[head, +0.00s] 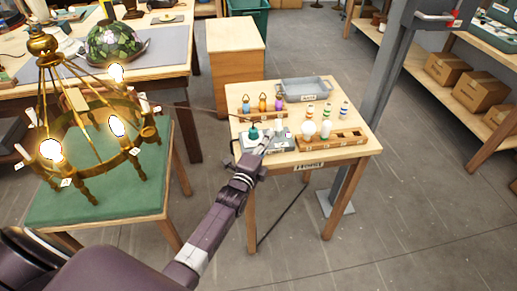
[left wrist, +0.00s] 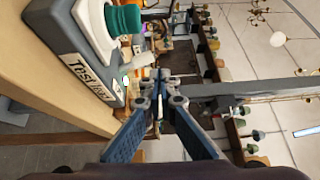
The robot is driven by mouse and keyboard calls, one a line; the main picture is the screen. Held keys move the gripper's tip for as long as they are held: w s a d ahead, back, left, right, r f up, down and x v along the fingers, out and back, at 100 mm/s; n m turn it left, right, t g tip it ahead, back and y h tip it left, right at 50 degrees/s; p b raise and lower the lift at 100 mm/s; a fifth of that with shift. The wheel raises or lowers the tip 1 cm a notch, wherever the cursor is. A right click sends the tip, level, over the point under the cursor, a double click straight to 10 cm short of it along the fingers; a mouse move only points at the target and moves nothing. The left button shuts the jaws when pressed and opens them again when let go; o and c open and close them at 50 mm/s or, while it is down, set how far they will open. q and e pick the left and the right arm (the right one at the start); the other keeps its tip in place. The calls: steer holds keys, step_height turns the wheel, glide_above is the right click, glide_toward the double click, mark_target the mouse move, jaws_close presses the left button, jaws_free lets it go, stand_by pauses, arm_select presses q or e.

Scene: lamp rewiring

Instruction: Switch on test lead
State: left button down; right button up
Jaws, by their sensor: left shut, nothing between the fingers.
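The test lead box (head: 284,144) is a grey box on the small wooden table, with a green knob (head: 253,133) on top. In the left wrist view the box (left wrist: 91,72) fills the upper left with its "Test lead" label, and the green knob (left wrist: 123,18) stands on it. My left gripper (head: 265,145) is shut and empty at the box's front side; it also shows in the left wrist view (left wrist: 160,88), and I cannot tell whether it touches. The brass chandelier (head: 103,180) at left has several glowing bulbs. My right gripper is out of view.
The small table (head: 350,152) also holds a grey tray (head: 304,88), a wooden rack of coloured bottle-like pieces (head: 262,104) and a wooden tray with a white bulb (head: 308,129). A dark cable (head: 190,107) runs from the chandelier towards this table. A grey post (head: 378,105) stands behind right.

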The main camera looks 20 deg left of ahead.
arm_select(q)
steer(key=s+r, duration=0.2)
steer(key=s, duration=0.5)
steer(key=shift+a+r+b, duration=0.2)
steer(key=shift+r+b, duration=0.05)
steer(key=shift+b, duration=0.2)
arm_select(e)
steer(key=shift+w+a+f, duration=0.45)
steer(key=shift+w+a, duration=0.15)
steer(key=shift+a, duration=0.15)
arm_select(q)
steer(key=shift+s, duration=0.1)
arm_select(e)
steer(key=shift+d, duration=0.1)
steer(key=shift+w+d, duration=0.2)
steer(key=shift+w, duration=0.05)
